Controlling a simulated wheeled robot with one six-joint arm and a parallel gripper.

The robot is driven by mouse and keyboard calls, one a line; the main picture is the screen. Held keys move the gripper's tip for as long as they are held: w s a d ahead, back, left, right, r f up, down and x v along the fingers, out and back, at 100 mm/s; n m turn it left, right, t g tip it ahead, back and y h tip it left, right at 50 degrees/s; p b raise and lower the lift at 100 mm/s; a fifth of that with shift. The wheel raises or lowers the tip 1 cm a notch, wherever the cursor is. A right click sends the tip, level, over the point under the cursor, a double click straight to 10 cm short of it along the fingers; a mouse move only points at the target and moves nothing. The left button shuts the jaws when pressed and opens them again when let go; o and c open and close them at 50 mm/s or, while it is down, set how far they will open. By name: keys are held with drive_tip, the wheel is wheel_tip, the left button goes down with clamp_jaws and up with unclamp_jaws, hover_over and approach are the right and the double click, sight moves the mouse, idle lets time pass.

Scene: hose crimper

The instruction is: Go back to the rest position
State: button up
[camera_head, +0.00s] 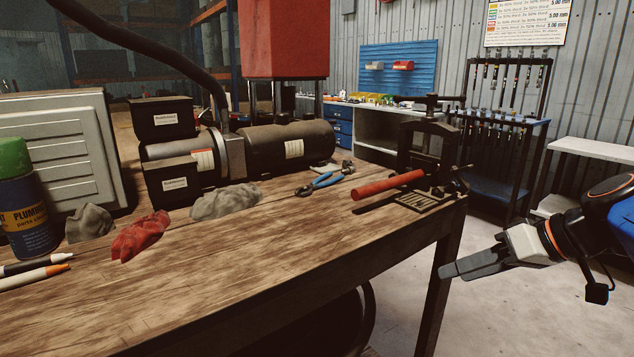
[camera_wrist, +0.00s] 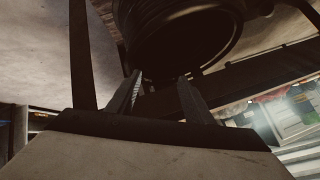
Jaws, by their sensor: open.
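My gripper (camera_head: 468,264) is at the right of the head view, off the bench's right end and below the level of its top. It points left toward the bench leg. Its fingers look close together from the side there. In the wrist view my gripper (camera_wrist: 163,92) shows two fingers apart with nothing between them. A dark round ribbed object (camera_wrist: 185,35) lies beyond the fingertips; I cannot tell how far off it is.
The wooden bench (camera_head: 250,270) carries a vise-like press (camera_head: 425,150) with a red tube (camera_head: 388,186), blue-handled pliers (camera_head: 322,183), rags and a spray can (camera_head: 28,200). A bench leg (camera_head: 440,290) stands close left of my gripper. Concrete floor (camera_head: 530,320) is clear below it.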

drive_tip(key=s+d+f+m+g+h, duration=0.1)
drive_tip(key=s+f+m+h, duration=0.2)
drive_tip(key=s+f+h, duration=0.3)
drive_tip(key=shift+s+d+f+h, duration=0.4)
drive_tip(key=shift+s+f, duration=1.65)
drive_tip(key=shift+f, duration=1.45)
